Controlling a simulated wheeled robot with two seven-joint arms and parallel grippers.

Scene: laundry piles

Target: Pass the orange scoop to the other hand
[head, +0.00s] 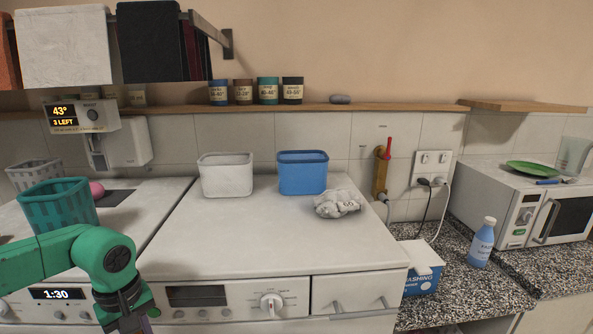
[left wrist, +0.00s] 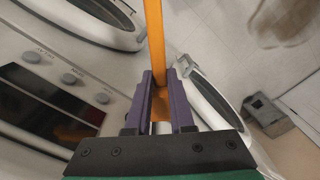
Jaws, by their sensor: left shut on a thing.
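The orange scoop (left wrist: 154,40) shows in the left wrist view as a long orange bar running up out of the frame. My left gripper (left wrist: 160,82) is shut on it, with a purple finger on each side. Its far end is out of view. In the head view my green left arm comes in from the left and bends down. The left gripper (head: 143,325) is at the bottom edge, in front of the machines, and the scoop cannot be made out there. My right gripper is in neither view.
A white bin (head: 226,177), a blue bin (head: 302,174) and a crumpled grey-white cloth (head: 338,204) sit at the back of the white machine top (head: 265,235). A teal basket (head: 58,206) stands left. A blue bottle (head: 482,243) and washing box (head: 421,270) stand right. The machine top's front is clear.

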